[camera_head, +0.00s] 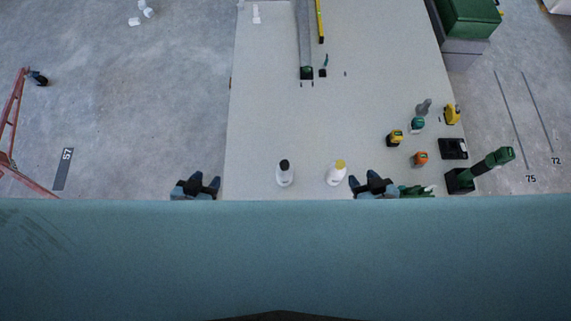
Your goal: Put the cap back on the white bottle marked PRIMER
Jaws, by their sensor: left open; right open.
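Two white bottles stand upright near the front of the pale tabletop. The left bottle (285,178) has a black top, and the right bottle (335,177) has a yellow top. Their labels are too small to read, so I cannot tell which is marked PRIMER. I cannot make out a loose cap for certain. My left gripper (197,180) is open and empty by the table's left edge, apart from the left bottle. My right gripper (371,179) is open and empty just right of the right bottle, not visibly touching it.
The pale table (260,90) is clear around its middle. A green drill (487,167), a black tray (453,148), tape measures (420,158) and other small items sit at the right. A yellow level (320,20) and a long grey bar (304,40) lie at the back.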

